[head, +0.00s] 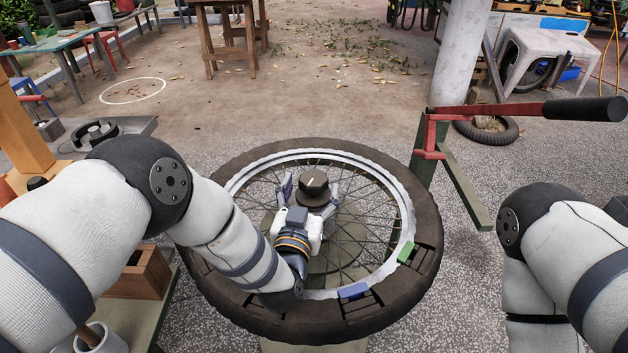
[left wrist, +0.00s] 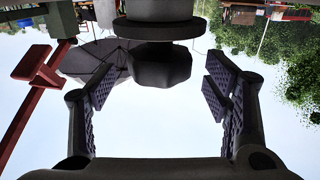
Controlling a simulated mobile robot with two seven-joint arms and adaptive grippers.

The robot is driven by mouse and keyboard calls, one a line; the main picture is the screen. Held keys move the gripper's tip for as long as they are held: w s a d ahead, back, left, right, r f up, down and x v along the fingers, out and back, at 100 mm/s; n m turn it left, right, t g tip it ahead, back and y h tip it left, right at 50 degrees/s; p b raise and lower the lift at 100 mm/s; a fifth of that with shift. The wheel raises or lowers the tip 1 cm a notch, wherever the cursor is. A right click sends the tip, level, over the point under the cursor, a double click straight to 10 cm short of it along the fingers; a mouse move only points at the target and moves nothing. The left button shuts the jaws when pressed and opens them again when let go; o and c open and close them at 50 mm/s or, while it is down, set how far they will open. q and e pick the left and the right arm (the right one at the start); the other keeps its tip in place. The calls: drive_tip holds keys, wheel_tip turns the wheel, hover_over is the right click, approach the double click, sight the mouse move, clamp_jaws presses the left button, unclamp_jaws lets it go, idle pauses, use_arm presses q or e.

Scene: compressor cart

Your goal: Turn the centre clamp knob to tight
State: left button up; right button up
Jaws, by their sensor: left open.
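The centre clamp knob (head: 313,186) is a dark round knob with a white mark on top, at the hub of a spoked wheel (head: 415,217). My left gripper (head: 309,187) is open, with one finger on each side of the knob. In the left wrist view the knob (left wrist: 158,66) is dark and faceted and shows between the two spread fingers of the left gripper (left wrist: 158,82), with clear gaps on both sides. My right gripper is out of view; only part of my right arm shows.
A blue block (head: 353,291) and a green block (head: 407,251) sit on the tyre's near right side. A red lever with a black handle (head: 585,109) stands to the right of the wheel. A wooden box (head: 140,275) is at the lower left.

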sight(316, 171)
use_arm(q)
drive_tip(key=w, duration=0.2)
drive_tip(key=shift+w+d+f, duration=0.15)
drive_tip(key=shift+w+d, duration=0.15)
drive_tip(key=shift+w+d+r, duration=0.1)
drive_tip(key=shift+w+r, duration=0.1)
drive_tip(key=shift+w, duration=0.25)
drive_tip(key=c, duration=1.2)
